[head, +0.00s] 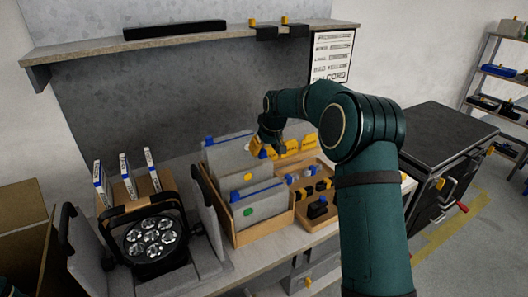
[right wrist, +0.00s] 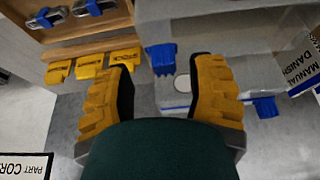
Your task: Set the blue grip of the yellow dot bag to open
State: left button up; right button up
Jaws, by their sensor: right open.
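Several grey bags with blue top strips stand in a wooden box (head: 266,228). Another blue grip (head: 209,141) stands at the back bag's left. My right gripper (head: 259,149) is open and empty above the box's back right. In the right wrist view, a blue grip (right wrist: 162,58) and a whitish dot show between its fingers (right wrist: 162,92).
A wooden tray (head: 318,226) with small dark and yellow parts stands right of the box. Yellow tags (head: 300,146) stand behind it. A stage lamp (head: 153,238) is at left. A shelf (head: 200,47) overhangs the back.

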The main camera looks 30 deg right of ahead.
jog(key=v, duration=0.9)
jog(key=shift+s+r, duration=0.2)
jog(key=shift+r, duration=0.15)
jog(key=shift+f, duration=0.1)
